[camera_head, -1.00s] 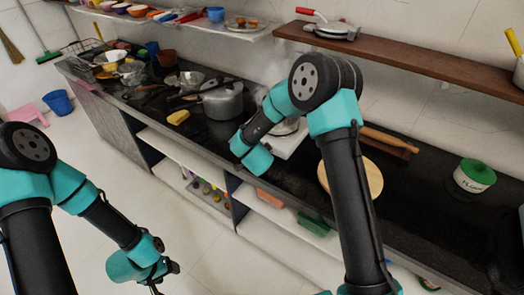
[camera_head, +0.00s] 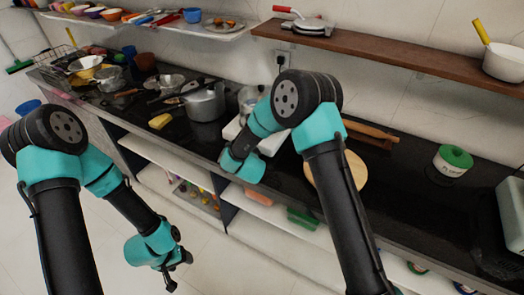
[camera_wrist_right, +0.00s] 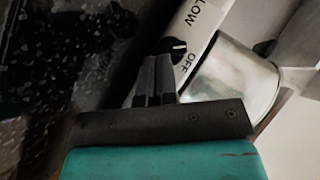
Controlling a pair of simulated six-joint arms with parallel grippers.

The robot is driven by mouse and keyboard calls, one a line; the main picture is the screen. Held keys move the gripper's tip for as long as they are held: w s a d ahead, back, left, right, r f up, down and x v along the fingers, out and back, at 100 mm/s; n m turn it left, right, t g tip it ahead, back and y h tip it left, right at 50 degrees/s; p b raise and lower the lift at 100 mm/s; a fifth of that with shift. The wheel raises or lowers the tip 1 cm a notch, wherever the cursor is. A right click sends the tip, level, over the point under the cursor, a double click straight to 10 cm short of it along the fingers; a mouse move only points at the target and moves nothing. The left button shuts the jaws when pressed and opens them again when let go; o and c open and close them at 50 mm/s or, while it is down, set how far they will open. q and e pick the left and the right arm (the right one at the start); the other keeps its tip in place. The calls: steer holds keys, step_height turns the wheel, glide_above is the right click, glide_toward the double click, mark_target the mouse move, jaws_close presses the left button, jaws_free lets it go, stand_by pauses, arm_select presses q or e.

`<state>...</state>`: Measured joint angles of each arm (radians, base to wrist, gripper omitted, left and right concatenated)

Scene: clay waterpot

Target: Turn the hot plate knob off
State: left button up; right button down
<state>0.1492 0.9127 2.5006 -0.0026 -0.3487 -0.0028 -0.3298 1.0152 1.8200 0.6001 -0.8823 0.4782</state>
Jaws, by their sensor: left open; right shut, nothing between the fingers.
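The white hot plate (camera_head: 271,143) stands near the counter's front edge, partly hidden behind my right arm. In the right wrist view its sloped white front (camera_wrist_right: 201,35) carries the words LOW and OFF. The black knob (camera_wrist_right: 173,47), with a small white mark, sits below LOW and left of OFF. My right gripper (camera_wrist_right: 155,62) is shut and empty, its fingertips right at the knob; whether they touch it I cannot tell. In the head view its fingers are hidden behind the wrist. My left gripper (camera_head: 178,272) is open and empty, low over the floor before the counter.
A lidded grey pot (camera_head: 206,102) and yellow sponge (camera_head: 160,121) lie left of the hot plate. A round wooden board (camera_head: 352,172), rolling pin (camera_head: 368,130) and green-lidded jar (camera_head: 453,159) lie right. A shiny metal rounded part (camera_wrist_right: 238,80) is close beside my right fingers.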

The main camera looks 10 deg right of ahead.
steer(key=shift+f, duration=0.7)
stand_by(0.4)
steer(key=shift+a+r, duration=0.1)
steer(key=shift+r, duration=0.05)
stand_by(0.7)
steer(key=shift+w+a+r, duration=0.15)
steer(key=shift+w+r, duration=0.05)
steer(key=shift+r, duration=0.65)
steer(key=shift+s+d+r, duration=0.1)
steer(key=shift+s+d, duration=0.15)
steer(key=shift+d, duration=0.05)
steer(key=s+d, duration=0.1)
steer(key=s+d+r, duration=0.1)
steer(key=shift+s+d, duration=0.3)
steer(key=v, duration=0.3)
steer(key=f+v, duration=0.1)
steer(key=v, duration=0.5)
steer(key=shift+s+d+f, duration=0.1)
steer(key=shift+s+d, duration=0.3)
steer(key=shift+s, duration=0.1)
